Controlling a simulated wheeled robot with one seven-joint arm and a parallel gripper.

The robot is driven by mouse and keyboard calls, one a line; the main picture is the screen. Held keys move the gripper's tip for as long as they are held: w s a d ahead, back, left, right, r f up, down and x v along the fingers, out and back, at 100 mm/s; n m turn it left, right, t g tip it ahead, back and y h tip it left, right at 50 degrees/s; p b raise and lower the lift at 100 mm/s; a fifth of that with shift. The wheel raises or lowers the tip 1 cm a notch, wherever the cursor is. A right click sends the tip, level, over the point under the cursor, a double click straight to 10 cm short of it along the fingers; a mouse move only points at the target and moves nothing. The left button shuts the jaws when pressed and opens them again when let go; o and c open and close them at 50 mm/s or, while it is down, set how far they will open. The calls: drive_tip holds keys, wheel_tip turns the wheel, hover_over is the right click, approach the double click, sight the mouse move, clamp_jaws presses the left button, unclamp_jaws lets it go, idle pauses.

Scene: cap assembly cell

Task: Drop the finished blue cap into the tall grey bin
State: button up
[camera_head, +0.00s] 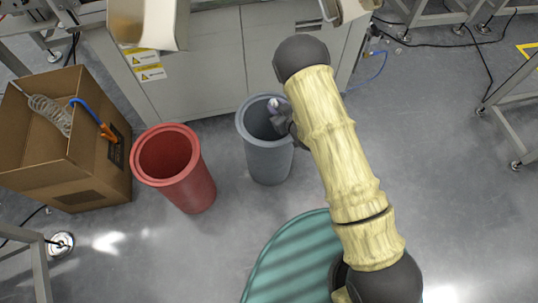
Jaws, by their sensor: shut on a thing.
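The tall grey bin (266,160) stands on the floor in the middle, its round mouth open upward. My gripper (278,113) is at the right side of the bin's mouth, over the opening, partly hidden by my arm's wrist. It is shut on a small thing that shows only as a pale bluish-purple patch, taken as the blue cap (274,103). The cap's shape and how it sits in the jaws are too small to tell. The bottom of the bin is dark and cannot be seen clearly.
A red bin (185,190) stands just left of the grey bin. A cardboard box (95,165) with a coiled hose is farther left. A grey machine cabinet (215,65) is behind the bins. A metal frame (510,120) stands at the right. Floor right of my arm is clear.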

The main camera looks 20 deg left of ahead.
drive_tip(key=shift+f, duration=0.5)
drive_tip(key=o, duration=0.7)
drive_tip(key=shift+o, duration=0.2)
drive_tip(key=shift+s+d+r, duration=0.1)
drive_tip(key=shift+r, duration=0.05)
drive_tip(key=p+v, duration=0.2)
drive_tip(key=v, duration=1.5)
drive_tip(key=shift+p, duration=0.35)
